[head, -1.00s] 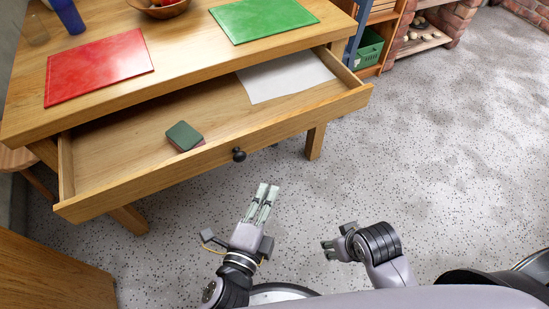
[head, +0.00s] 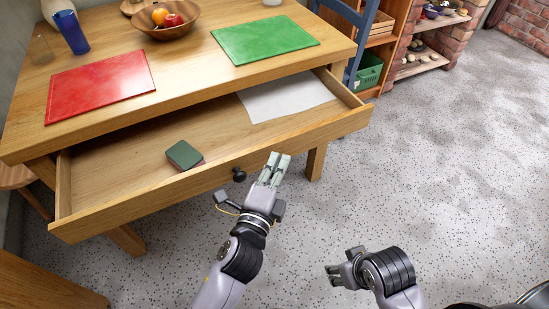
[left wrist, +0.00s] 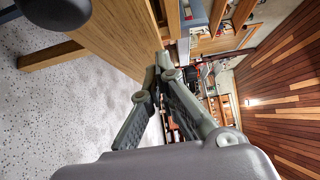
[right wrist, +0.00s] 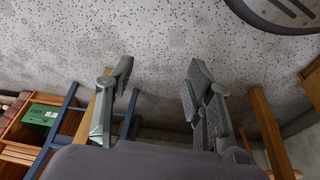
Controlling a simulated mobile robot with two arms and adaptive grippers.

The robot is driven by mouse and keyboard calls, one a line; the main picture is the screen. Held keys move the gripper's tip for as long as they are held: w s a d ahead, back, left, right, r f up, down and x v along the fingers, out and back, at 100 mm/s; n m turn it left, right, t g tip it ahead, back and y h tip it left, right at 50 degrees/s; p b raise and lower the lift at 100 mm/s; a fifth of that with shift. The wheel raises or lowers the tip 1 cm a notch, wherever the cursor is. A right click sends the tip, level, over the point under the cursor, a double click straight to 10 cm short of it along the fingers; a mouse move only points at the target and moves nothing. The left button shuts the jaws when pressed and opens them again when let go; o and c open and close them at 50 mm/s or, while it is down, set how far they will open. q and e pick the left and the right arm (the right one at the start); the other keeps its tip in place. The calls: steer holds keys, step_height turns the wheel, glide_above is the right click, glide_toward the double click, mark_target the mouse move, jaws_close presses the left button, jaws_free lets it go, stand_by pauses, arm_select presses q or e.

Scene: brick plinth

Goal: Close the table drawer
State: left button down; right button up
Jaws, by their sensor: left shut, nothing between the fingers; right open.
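The wooden table's drawer (head: 110,196) is pulled well out in the head view. A dark green box (head: 184,155) and a white sheet (head: 284,97) lie in it. Its round black knob (head: 239,174) is on the front panel and shows large in the left wrist view (left wrist: 54,12). My left gripper (head: 275,165) is shut and empty, its fingertips at the drawer front just right of the knob. I cannot tell whether they touch the panel. My right gripper (head: 332,276) is open and empty, low over the floor, away from the drawer; it also shows in the right wrist view (right wrist: 157,75).
On the table top (head: 180,80) are a red mat (head: 100,86), a green mat (head: 264,38), a blue cup (head: 71,33) and a fruit bowl (head: 166,27). A blue chair (head: 361,42) and shelves stand behind right. The floor to the right is clear.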

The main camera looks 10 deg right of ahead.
arm_select(q)
steer(key=shift+w+a, duration=0.25)
steer(key=shift+w, duration=0.5)
arm_select(e)
steer(key=shift+r, duration=0.1)
steer(key=shift+r, duration=0.1)
